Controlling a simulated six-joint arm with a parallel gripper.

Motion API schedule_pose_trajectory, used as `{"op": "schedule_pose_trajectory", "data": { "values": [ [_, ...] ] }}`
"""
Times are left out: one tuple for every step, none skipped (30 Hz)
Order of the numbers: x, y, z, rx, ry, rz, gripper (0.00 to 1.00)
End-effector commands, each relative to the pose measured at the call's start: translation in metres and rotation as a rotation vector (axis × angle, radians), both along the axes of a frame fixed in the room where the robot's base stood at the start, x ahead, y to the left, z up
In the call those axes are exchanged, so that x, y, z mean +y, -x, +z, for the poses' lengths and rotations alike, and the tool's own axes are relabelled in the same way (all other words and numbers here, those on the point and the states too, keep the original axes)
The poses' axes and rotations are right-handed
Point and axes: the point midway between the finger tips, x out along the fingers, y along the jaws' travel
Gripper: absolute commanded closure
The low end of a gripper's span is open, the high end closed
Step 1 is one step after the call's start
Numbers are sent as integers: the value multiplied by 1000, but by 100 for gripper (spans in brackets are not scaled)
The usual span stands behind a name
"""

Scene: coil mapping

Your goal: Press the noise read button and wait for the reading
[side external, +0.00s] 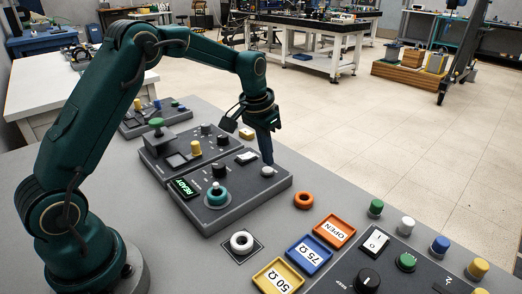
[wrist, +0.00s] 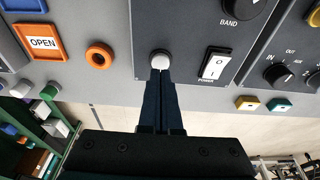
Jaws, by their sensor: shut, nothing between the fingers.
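A dark panel (side external: 238,207) stands on the grey bench with a round white button (side external: 267,171) near its right corner; no label for the button is readable. My gripper (side external: 267,161) is shut and empty, pointing down with its fingertips right at this button. In the wrist view the closed fingertips (wrist: 160,73) meet the lower edge of the white button (wrist: 160,58). Whether they touch it or press it down, I cannot tell. The panel's small display (side external: 183,188) shows green text, READY.
The panel also carries a BAND knob (wrist: 240,8), a power switch (wrist: 214,65) and a teal ring (side external: 216,195) on a post. An orange ring (side external: 303,200) lies close beside the panel. A white ring (side external: 242,242) and labelled trays, including OPEN (side external: 335,230), lie nearer the front.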

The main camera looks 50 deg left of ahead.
Motion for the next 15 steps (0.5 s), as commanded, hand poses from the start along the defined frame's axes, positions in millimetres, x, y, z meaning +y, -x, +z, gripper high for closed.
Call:
{"op": "schedule_pose_trajectory", "data": {
  "values": [
    [0,0,0,0,0,0,100],
    [0,0,-1,0,0,0,100],
    [0,0,-1,0,0,0,100],
    [0,0,-2,1,0,0,100],
    [0,0,-3,1,0,0,100],
    [0,0,-4,0,0,0,100],
    [0,0,-5,0,0,0,100],
    [0,0,-6,0,0,0,100],
    [0,0,-7,1,0,0,100],
    [0,0,-8,1,0,0,100],
    [0,0,-8,1,0,0,100],
    [0,0,-10,1,0,0,100],
    [0,0,-10,1,0,0,100],
    [0,0,-11,0,0,0,100],
    [0,0,-12,0,0,0,100]
  ]
}}
